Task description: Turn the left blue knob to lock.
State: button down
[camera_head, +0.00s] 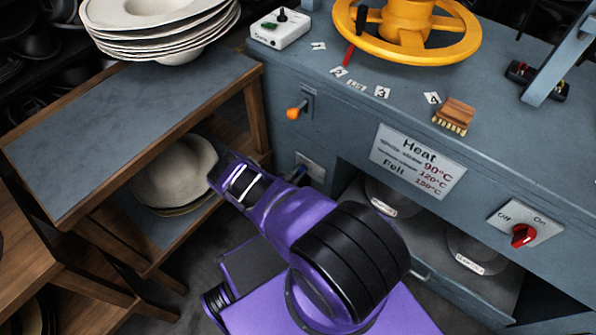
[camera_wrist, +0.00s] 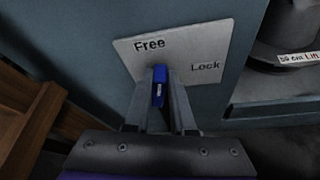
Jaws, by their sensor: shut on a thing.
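The left blue knob (camera_wrist: 159,84) sits on a pale plate (camera_wrist: 190,50) marked Free at the top and Lock at the right. The knob's handle stands nearly upright in the wrist view, in line with Free and away from Lock. My gripper (camera_wrist: 161,95) has its two grey fingers on either side of the knob, shut on it. In the head view the plate (camera_head: 311,164) shows on the blue cabinet front, beyond my purple wrist. The knob is mostly hidden there by my gripper (camera_head: 296,173).
A wooden shelf (camera_head: 130,130) with stacked hats (camera_head: 160,25) stands close on the left. An orange-tipped lever (camera_head: 296,112) sticks out above the plate. A red knob (camera_head: 522,235) marked Off and On is at the right. An open bay with hat forms (camera_head: 395,198) lies right of the plate.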

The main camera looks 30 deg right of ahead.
jog(key=shift+s+d+f+m+t, duration=0.15)
jog(key=shift+s+m+t, duration=0.1)
jog(key=shift+m+t, duration=0.3)
jog(key=shift+s+d+f+m+t, duration=0.1)
jog(key=shift+s+m+t, duration=0.2)
jog(key=shift+m, duration=0.45)
jog(key=shift+a+t, duration=0.1)
jog(key=shift+t, duration=0.15)
jog(key=shift+w, duration=0.1)
jog(key=c, duration=0.8)
grip_release()
jog(key=shift+o, duration=0.2)
